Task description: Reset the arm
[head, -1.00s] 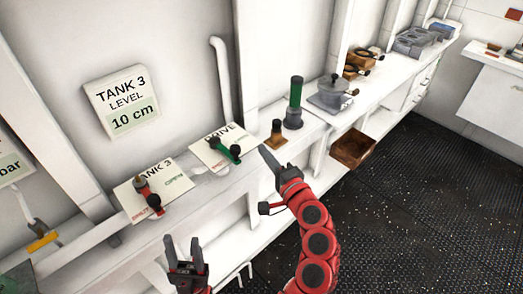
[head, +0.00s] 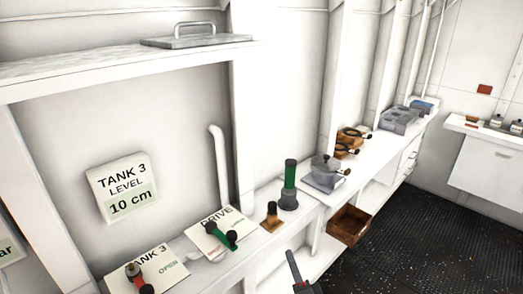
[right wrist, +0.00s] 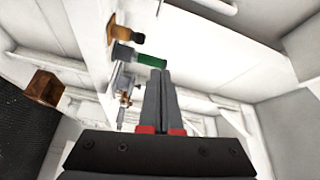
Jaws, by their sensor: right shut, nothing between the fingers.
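My right gripper (head: 294,262) shows only by its dark fingers at the bottom edge of the head view, in front of the long white bench. In the right wrist view its two fingers (right wrist: 162,75) lie together, shut with nothing between them. It is apart from the green-and-grey cylinder (head: 289,186) and the small brown block (head: 271,217), which stand on the bench beyond it. My left gripper is not in the head view now.
A green-handled lever (head: 224,236) and a red-handled lever (head: 137,277) sit on labelled plates at the left. A grey lidded box (head: 325,172) stands farther along. The dark floor (head: 400,245) at right is clear.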

